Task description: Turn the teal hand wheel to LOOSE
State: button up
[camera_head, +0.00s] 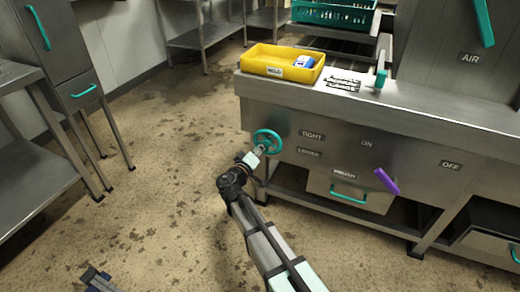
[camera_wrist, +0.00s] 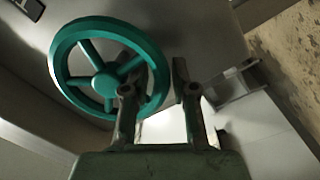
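The teal hand wheel (camera_head: 267,135) is on the front of the steel machine, left of the TIGHT label (camera_head: 312,135) and the LOOSE label (camera_head: 308,153). My gripper (camera_head: 259,151) is at the wheel's lower left side in the head view. In the wrist view the spoked wheel (camera_wrist: 88,42) fills the upper left. My gripper (camera_wrist: 156,80) is open there, one finger overlapping the wheel and the other just outside its rim. The rim's right side shows between the fingers. I cannot tell whether either finger touches it.
A yellow tray (camera_head: 270,64) sits on the ledge above the wheel. A purple lever (camera_head: 386,181) and a drawer with a teal handle (camera_head: 348,198) are to the right. A steel table (camera_head: 25,130) stands at the left. The floor between is clear.

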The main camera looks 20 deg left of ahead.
grip_shut()
jog(key=shift+d+f+n, duration=0.1)
jog(key=shift+n, duration=0.2)
